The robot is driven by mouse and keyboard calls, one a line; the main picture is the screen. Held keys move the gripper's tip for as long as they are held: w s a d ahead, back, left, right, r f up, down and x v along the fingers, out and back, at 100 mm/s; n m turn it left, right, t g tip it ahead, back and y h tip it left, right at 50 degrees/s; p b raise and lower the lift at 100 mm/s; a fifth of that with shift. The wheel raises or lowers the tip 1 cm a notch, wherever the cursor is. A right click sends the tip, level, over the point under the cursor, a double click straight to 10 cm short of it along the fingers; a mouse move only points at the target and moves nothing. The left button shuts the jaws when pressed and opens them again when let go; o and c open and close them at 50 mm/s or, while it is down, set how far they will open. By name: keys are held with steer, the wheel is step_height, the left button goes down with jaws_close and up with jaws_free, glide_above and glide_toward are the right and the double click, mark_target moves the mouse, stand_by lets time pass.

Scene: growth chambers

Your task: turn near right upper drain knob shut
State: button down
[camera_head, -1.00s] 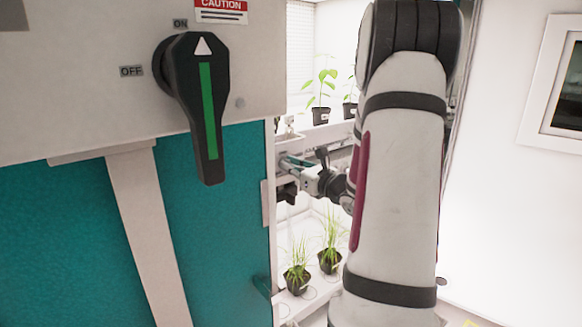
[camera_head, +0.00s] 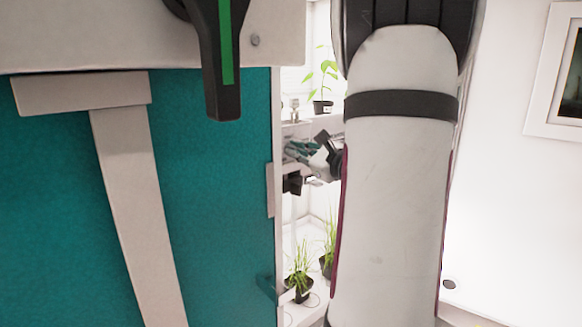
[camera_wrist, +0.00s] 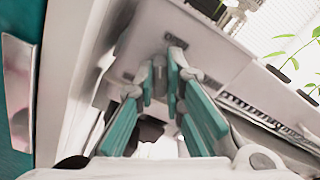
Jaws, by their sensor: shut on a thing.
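My gripper (camera_wrist: 163,74) reaches into the growth chamber, with its teal fingers closed at a light grey shelf edge. It is shut on a small light grey piece (camera_wrist: 159,62), which I take to be the drain knob. The fingers hide most of it, so its turn angle cannot be read. In the head view my gripper (camera_head: 299,151) is small and tilted, between the teal cabinet and my arm, under the upper shelf. A dark block (camera_head: 292,184) shows just below it; I cannot tell what it is.
The teal cabinet (camera_head: 215,215) with a black switch handle (camera_head: 222,75) stands close on the left. A potted plant (camera_head: 322,106) stands on the upper shelf. Grassy pots (camera_head: 298,288) stand lower down. A white wall with a framed panel is on the right.

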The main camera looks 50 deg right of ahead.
steer(key=n+b, duration=0.6)
steer(key=b, duration=0.4)
steer(key=n+b, duration=0.6)
steer(key=b, duration=0.5)
steer(key=shift+w+a+f, duration=0.1)
steer(key=shift+w+f, duration=0.05)
steer(key=shift+b, duration=0.45)
steer(key=c, duration=1.7)
jaws_free()
steer(key=v, duration=1.2)
steer(key=shift+f, duration=0.1)
